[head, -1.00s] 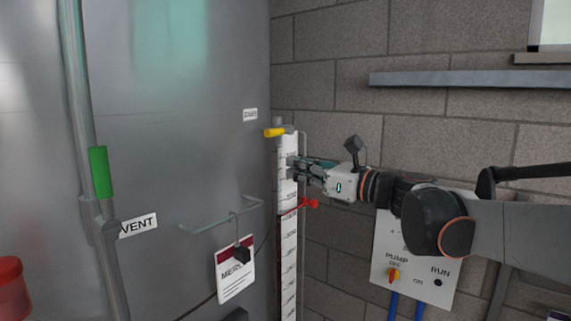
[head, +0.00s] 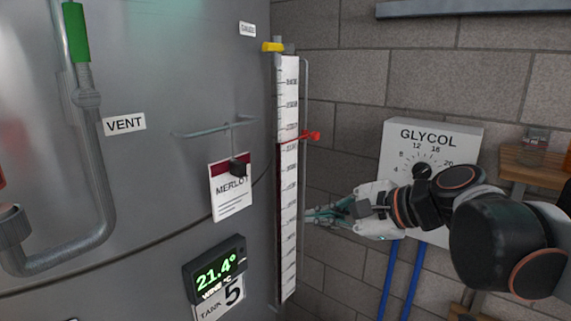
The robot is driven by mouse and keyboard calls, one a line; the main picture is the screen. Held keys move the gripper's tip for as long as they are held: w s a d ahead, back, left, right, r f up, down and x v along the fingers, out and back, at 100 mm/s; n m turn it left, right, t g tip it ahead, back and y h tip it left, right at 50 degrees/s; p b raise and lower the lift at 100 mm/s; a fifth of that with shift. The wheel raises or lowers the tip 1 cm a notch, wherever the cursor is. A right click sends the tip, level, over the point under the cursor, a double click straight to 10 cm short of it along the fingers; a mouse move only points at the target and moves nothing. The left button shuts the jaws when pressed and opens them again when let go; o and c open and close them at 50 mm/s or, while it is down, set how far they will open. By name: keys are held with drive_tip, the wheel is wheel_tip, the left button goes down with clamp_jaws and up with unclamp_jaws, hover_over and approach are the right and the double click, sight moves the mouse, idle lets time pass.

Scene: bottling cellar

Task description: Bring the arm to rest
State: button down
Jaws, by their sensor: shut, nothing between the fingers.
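My gripper (head: 314,216) is shut and empty. It points left, just right of the lower half of the white sight gauge (head: 289,190) on the steel tank. I cannot tell whether its fingertips touch the gauge's side tube or only overlap it in the picture. My arm (head: 490,235) reaches in from the right edge, in front of the lower part of the GLYCOL panel.
The steel tank (head: 150,185) fills the left. The gauge carries a red pointer (head: 312,136) and a yellow handle (head: 272,47). The GLYCOL panel (head: 461,140), blue pipes (head: 396,270) and a wooden shelf (head: 530,165) are at right. Brick wall lies behind.

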drive_tip(key=s+d+f+n+h+b, duration=0.3)
drive_tip(key=s+d+f+n+b, duration=0.1)
drive_tip(key=f, duration=0.8)
drive_tip(key=s+d+f+n+h+b, duration=0.3)
drive_tip(key=s+f+n+b, duration=0.3)
drive_tip(key=f, duration=0.6)
drive_tip(key=s+d+f+n+h+b, duration=0.3)
drive_tip(key=f+b, duration=0.5)
drive_tip(key=f, duration=0.3)
drive_tip(key=shift+s+d+f+n+g+h, duration=0.35)
drive_tip(key=shift+s+d+n, duration=0.45)
drive_tip(key=shift+s+n, duration=0.35)
